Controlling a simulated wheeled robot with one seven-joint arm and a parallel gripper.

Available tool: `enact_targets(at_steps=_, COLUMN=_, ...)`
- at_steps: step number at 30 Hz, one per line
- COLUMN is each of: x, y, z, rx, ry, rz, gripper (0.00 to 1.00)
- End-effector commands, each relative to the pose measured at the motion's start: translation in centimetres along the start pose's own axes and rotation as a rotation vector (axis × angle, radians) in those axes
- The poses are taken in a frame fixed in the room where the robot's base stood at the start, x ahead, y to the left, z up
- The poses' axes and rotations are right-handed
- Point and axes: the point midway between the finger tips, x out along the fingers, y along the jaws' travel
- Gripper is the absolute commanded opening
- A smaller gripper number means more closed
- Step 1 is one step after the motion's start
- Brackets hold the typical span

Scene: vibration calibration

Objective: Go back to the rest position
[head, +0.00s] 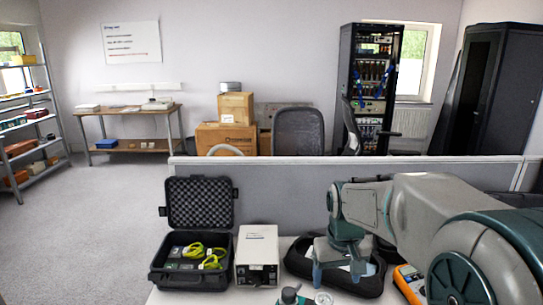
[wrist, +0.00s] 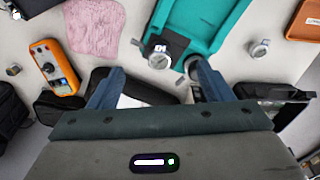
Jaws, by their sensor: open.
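My gripper (head: 338,272) hangs over the desk at the right of the head view, above a black open case or tray (head: 300,262). In the wrist view my gripper (wrist: 157,78) has its two blue-grey fingers wide apart. Nothing is held between them. A teal tray or plate (wrist: 196,22) lies beyond the fingertips, with a black block (wrist: 172,45) and a round silver-rimmed piece (wrist: 159,58) at its near end. The right fingertip overlaps the teal edge in the picture; I cannot tell whether they touch.
An orange multimeter (wrist: 54,68) and pink cloth (wrist: 93,26) lie at the wrist view's left. A small metal cylinder (wrist: 260,48) lies at right. In the head view, an open black case (head: 193,272) and white instrument (head: 257,250) stand left of my gripper; a grey partition (head: 275,190) is behind.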

Motion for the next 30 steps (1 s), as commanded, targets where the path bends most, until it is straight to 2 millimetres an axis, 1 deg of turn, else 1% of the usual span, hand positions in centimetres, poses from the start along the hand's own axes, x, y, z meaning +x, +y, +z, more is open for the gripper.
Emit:
enact_targets(at_steps=1, x=-0.7, y=-0.2, z=1.6, rx=0.01, ry=0.017, rz=0.003, gripper=0.73)
enact_targets(at_steps=7, x=-2.1, y=-0.9, z=7.2, rx=0.052, ry=0.074, rz=0.008, gripper=0.73)
enact_targets(at_steps=12, x=-2.3, y=-1.4, z=11.8, rx=0.088, ry=0.121, rz=0.006, gripper=0.73)
enact_targets(at_steps=15, x=-2.0, y=-1.6, z=13.9, rx=0.106, ry=0.143, rz=0.003, gripper=0.73)
enact_targets(at_steps=18, x=-1.8, y=-1.8, z=15.3, rx=0.117, ry=0.158, rz=0.0, gripper=0.73)
enact_targets(at_steps=21, x=-1.6, y=-2.0, z=16.1, rx=0.124, ry=0.166, rz=-0.002, gripper=0.73)
enact_targets(at_steps=30, x=-1.5, y=-2.1, z=16.4, rx=0.127, ry=0.168, rz=-0.003, gripper=0.73)
